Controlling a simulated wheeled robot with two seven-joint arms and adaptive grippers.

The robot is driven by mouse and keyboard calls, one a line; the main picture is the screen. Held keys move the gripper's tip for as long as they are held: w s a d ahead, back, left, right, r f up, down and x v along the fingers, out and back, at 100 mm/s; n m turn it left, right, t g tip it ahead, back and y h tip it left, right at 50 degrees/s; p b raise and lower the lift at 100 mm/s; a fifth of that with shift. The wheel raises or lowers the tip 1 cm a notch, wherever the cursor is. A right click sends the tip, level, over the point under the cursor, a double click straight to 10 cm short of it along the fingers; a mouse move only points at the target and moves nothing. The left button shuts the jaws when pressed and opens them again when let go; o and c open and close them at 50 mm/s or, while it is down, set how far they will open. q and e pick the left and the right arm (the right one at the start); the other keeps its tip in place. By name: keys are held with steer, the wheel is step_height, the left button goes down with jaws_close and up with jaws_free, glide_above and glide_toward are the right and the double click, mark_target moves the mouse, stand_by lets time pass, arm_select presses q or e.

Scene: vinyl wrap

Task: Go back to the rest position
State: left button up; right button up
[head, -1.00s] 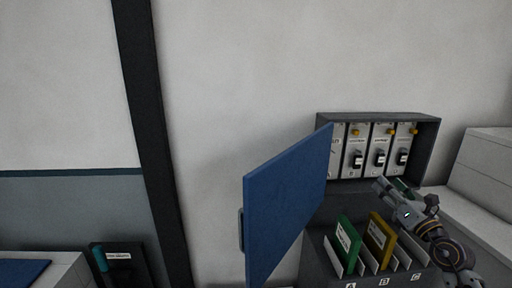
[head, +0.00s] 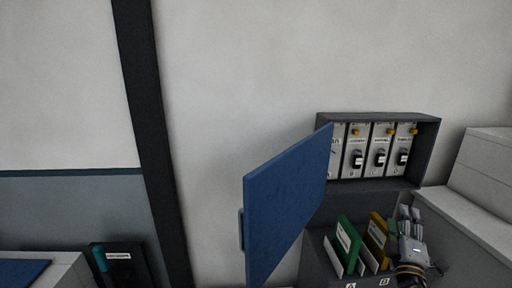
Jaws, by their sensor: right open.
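My right gripper (head: 407,222) is at the lower right in the head view, with its fingers pointing up and away from me. It is open, in front of the rack and below the cabinet, and covers the rack's right part. I cannot see anything held in it. A green card (head: 348,242) and a yellow card (head: 377,236) stand tilted in the rack (head: 318,262), just left of the gripper. My left gripper is not in view.
A grey wall cabinet (head: 433,150) holds several switch modules (head: 380,150). Its blue door (head: 284,205) stands open to the left. A light box-like surface (head: 485,180) is at the right. A dark holder with a teal-handled item (head: 100,258) is at the lower left.

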steer(key=s+a+f+m+g+y, duration=0.1)
steer(key=s+a+f+m+g, duration=0.15)
steer(key=f, duration=0.35)
steer(key=s+a+f+m+g+y, duration=0.1)
steer(key=s+f+m+g, duration=0.25)
steer(key=f, duration=0.35)
steer(key=s+a+f+m+g+y, duration=0.1)
steer(key=s+a+f+m+g, duration=0.15)
steer(key=f, duration=0.35)
steer(key=s+a+f+g+y, duration=0.6)
steer(key=s+a+f+g, duration=0.3)
steer(key=s+a, duration=0.5)
steer(key=s+f+b, duration=0.1)
steer(key=s+f, duration=0.2)
steer(key=f, duration=3.2)
steer(key=s+d+f, duration=0.2)
steer(key=s+f, duration=0.8)
steer(key=s, duration=0.1)
steer(key=s+d+f+b, duration=0.1)
steer(key=s+d+f, duration=0.1)
steer(key=s+f, duration=0.8)
steer(key=shift+s+d+f+g, duration=0.15)
steer(key=shift+s+g, duration=0.3)
steer(key=shift+s, duration=0.15)
